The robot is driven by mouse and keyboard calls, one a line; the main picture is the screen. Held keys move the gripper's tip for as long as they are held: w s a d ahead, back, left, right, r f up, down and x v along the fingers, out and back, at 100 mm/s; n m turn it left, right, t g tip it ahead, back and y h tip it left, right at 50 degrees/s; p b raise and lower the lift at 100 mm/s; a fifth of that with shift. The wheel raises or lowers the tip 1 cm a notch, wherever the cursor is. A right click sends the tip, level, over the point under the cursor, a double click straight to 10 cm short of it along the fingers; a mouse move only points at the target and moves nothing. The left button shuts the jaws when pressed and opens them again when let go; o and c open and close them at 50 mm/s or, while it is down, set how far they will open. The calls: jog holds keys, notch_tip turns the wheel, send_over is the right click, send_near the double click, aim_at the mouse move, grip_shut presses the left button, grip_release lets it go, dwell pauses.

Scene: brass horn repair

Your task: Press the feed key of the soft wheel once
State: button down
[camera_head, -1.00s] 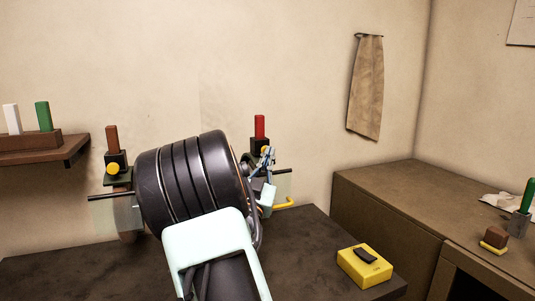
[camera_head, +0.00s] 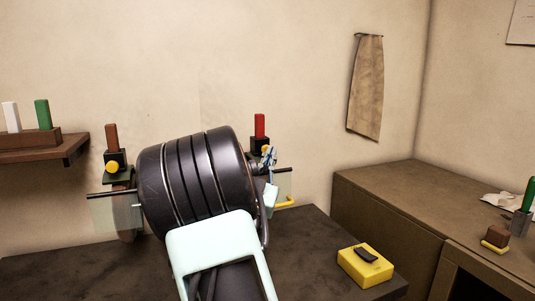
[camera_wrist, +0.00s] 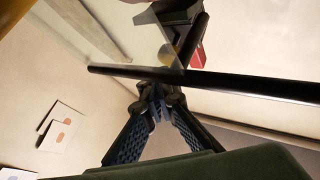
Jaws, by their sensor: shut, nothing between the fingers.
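The right-hand wheel station has a dark box (camera_head: 259,145) with a red bar (camera_head: 260,126) standing on it. In the wrist view the red bar (camera_wrist: 197,58) shows at the top, with a yellow key (camera_wrist: 168,55) beside it, partly hidden. My gripper (camera_head: 269,151) is in front of this box, its fingertips close to it. In the wrist view my gripper (camera_wrist: 157,92) has its blue-padded fingers together and empty, below a black rod (camera_wrist: 200,80). I cannot tell whether the tips touch anything. The left-hand station has a round yellow key (camera_head: 112,167) under a brown bar (camera_head: 111,138).
Clear guards stand at both stations, the right one (camera_head: 284,183) close to my gripper. My dark arm hides the middle. A yellow box with a black switch (camera_head: 366,265) sits on the dark bench (camera_head: 315,260). A cloth (camera_head: 366,88) hangs on the wall.

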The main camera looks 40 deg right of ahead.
jog(key=shift+s, duration=0.25)
jog(key=s, duration=0.2)
jog(key=s+a+b, duration=0.1)
jog(key=s, duration=0.1)
jog(key=shift+s+a, duration=0.15)
jog(key=shift+s, duration=0.25)
dwell(0.8)
